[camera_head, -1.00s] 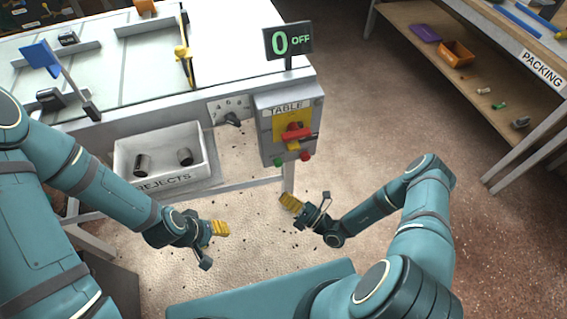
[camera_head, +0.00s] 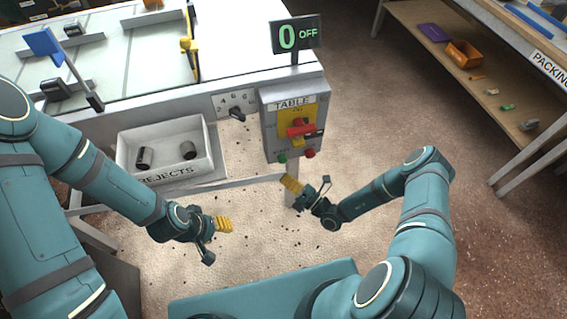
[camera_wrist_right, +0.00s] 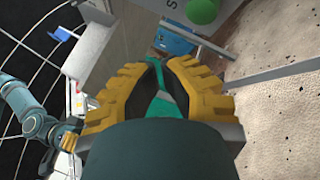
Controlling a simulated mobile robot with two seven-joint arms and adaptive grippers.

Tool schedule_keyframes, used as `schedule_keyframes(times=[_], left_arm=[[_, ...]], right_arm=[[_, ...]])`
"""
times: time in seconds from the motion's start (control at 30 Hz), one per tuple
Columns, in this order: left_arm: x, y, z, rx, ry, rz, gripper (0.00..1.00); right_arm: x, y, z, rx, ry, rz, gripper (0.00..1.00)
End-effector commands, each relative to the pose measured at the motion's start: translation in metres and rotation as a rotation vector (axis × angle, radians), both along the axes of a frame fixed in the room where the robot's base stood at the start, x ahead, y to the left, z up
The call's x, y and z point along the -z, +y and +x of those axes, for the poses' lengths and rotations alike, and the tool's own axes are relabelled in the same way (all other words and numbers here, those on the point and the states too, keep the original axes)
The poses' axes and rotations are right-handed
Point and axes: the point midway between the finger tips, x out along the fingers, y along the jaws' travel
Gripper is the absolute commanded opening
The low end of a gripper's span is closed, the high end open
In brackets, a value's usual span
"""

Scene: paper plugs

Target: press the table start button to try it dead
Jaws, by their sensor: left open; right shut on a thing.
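The grey table control box (camera_head: 270,136) has a green button (camera_head: 282,158) at its lower left and a red button (camera_head: 309,153) beside it. Its red switch handle (camera_head: 301,129) sits on a yellow plate. The display (camera_head: 296,36) reads 0 OFF. My right gripper (camera_head: 288,181) is just below the green button in the head view, apart from it. In the right wrist view the green button (camera_wrist_right: 202,11) is beyond the fingers. They are shut on a small teal-green thing (camera_wrist_right: 165,106), mostly hidden. My left gripper (camera_head: 224,224) is open, left of the box.
A rejects tray (camera_head: 205,165) with two dark cylinders hangs left of the box, near a numbered dial (camera_head: 236,111). The packing bench (camera_head: 540,55) stands at the right. The floor between is open, with dark crumbs.

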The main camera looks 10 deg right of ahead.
Motion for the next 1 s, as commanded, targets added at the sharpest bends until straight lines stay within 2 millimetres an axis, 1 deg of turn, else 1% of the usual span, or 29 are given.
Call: schedule_keyframes(times=[0.03, 0.13, 0.33, 0.5, 1.0], left_arm=[[0.004, 0.000, 0.001, 0.000, -0.001, 0.000, 0.47], [0.009, 0.000, 0.001, -0.001, -0.004, 0.000, 0.47], [0.015, 0.000, 0.003, -0.002, -0.007, 0.001, 0.47], [0.015, 0.000, 0.003, -0.002, -0.008, 0.001, 0.47], [0.015, 0.000, 0.003, -0.002, -0.008, 0.001, 0.47]], right_arm=[[0.001, 0.000, 0.007, 0.000, -0.001, 0.000, 0.00], [0.002, 0.001, 0.018, 0.001, -0.002, 0.000, 0.00], [0.001, 0.001, 0.032, 0.001, 0.000, 0.001, 0.00], [0.000, 0.001, 0.036, 0.001, 0.000, 0.001, 0.00], [0.000, 0.001, 0.035, 0.001, 0.002, 0.002, 0.00]])
